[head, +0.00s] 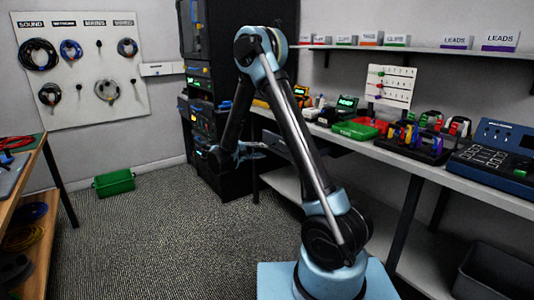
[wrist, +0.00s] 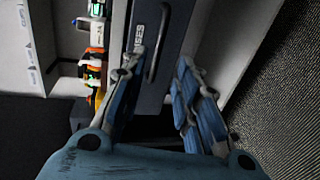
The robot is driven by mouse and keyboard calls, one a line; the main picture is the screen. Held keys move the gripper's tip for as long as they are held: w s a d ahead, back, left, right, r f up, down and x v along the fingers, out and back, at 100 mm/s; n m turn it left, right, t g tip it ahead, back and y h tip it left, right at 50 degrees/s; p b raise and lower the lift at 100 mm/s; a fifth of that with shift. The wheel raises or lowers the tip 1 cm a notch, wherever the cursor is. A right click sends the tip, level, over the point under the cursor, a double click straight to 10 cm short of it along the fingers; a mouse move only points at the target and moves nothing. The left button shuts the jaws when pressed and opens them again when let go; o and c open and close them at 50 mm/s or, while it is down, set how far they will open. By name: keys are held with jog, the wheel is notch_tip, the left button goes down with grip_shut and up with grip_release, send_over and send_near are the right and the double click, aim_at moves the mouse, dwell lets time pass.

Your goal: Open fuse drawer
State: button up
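The fuse drawer (wrist: 175,62) shows in the wrist view as a grey front panel with a white label (wrist: 139,34), which appears to read "FUSES". Its dark bar handle (wrist: 158,45) lies between the lines of my two fingers. My gripper (wrist: 159,62) is open and empty, with one finger on each side of the handle; I cannot tell whether either touches it. In the head view my gripper (head: 238,150) is by the left end of the bench, partly behind my arm. A grey drawer front (head: 276,143) shows under the bench there.
The bench (head: 395,157) on the right holds a green box (head: 354,130), cable racks and a blue console (head: 497,150). A black equipment rack (head: 238,50) stands behind my gripper. A green crate (head: 114,182) is on the floor; the carpet (head: 150,235) is clear.

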jog(key=shift+v, duration=1.2)
jog(key=s+d+r+m+g+y, duration=0.1)
jog(key=s+d+r+g+y, duration=0.2)
jog(key=s+d, duration=0.65)
jog(key=s+d+r+m+g+y, duration=0.1)
jog(key=s+d+r+g+y, duration=0.15)
jog(key=s+d, duration=0.65)
jog(key=s+d+f+m+y, duration=0.1)
jog(key=s+f+m+y, duration=0.1)
jog(key=s, duration=0.8)
jog(key=s+d+f+m+y, duration=0.1)
jog(key=s+f+y, duration=0.4)
jog(key=s, duration=0.6)
jog(key=shift+s+d+f+m+g, duration=0.2)
jog(key=shift+f+m+g, duration=0.15)
jog(key=shift+f+m, duration=0.35)
jog(key=shift+w+r+y, duration=0.1)
jog(key=shift+y, duration=0.15)
